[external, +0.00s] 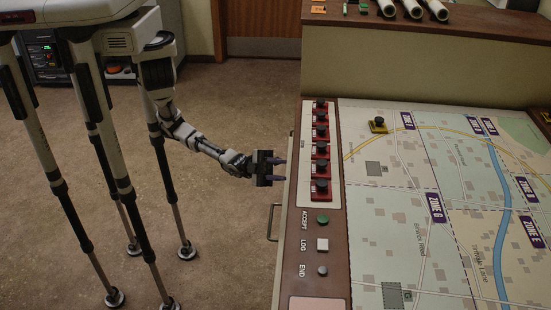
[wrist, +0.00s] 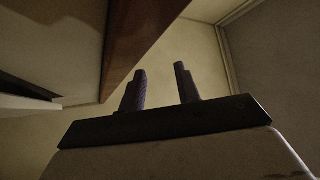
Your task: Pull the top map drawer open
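The map console (external: 335,255) stands at the right in the external view. Its pale left side (external: 285,235) is seen steeply from above, so I cannot make out the top map drawer clearly or tell how far it is out. A thin bar, perhaps a handle (external: 270,205), shows along that side. My gripper (external: 279,169) is beside this side, near the red button row. In the wrist view my gripper (wrist: 161,84) has its fingers apart with nothing between them. A pale panel (wrist: 50,45) and a white edge with a dark gap (wrist: 25,103) are left of the fingers.
A brown wooden edge (wrist: 148,38) overhangs near the fingers in the wrist view. Open carpet (external: 215,240) lies left of the console.

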